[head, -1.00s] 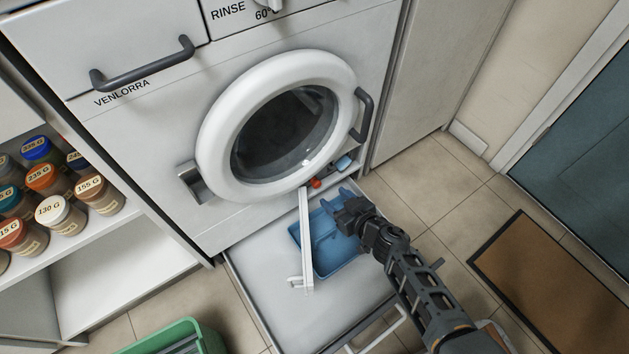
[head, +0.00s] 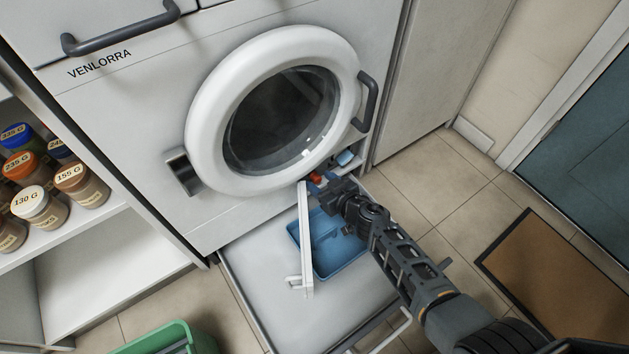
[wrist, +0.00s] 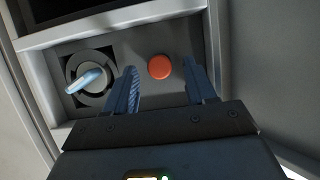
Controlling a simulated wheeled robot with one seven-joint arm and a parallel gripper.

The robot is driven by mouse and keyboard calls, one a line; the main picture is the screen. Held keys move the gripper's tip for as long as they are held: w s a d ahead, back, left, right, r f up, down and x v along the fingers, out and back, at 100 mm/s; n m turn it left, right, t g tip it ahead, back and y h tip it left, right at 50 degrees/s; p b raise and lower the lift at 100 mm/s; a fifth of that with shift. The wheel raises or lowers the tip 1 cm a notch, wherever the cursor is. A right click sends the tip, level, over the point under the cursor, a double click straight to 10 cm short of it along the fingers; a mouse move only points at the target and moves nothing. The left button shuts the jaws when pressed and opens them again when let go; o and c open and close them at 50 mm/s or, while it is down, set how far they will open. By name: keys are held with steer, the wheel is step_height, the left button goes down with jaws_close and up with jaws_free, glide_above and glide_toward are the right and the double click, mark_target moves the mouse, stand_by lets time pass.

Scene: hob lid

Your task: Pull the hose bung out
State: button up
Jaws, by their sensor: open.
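The bung is a round red-orange plug (wrist: 160,67) in the recess low on the white washing machine. It also shows small below the round door in the head view (head: 316,178). My gripper (wrist: 159,82) is open and empty, with one blue finger on each side of the bung in the wrist picture. I see a gap on both sides of it; whether the fingertips reach its depth I cannot tell. In the head view my gripper (head: 323,185) is at the recess and partly covers it.
A pale blue knob (wrist: 86,80) in a dark round seat is beside the bung. A narrow white panel (head: 306,240) stands out below the recess, close to my gripper. A blue tray (head: 334,265) lies beneath. A green crate (head: 176,334) is on the floor.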

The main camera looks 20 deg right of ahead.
steer(key=shift+w+a+f, duration=0.15)
steer(key=shift+w+f, duration=0.15)
steer(key=shift+w, duration=0.35)
stand_by(1.0)
jaws_close()
stand_by(0.6)
steer(key=shift+s, duration=0.15)
steer(key=shift+s+d+p, duration=0.2)
steer(key=shift+s+p, duration=0.35)
steer(key=shift+s, duration=0.35)
steer(key=shift+s+d+p, duration=0.2)
steer(key=shift+s+p, duration=0.3)
steer(key=shift+s, duration=0.45)
steer(key=shift+s+d+p, duration=0.2)
steer(key=shift+s+p, duration=0.35)
steer(key=shift+s, duration=0.35)
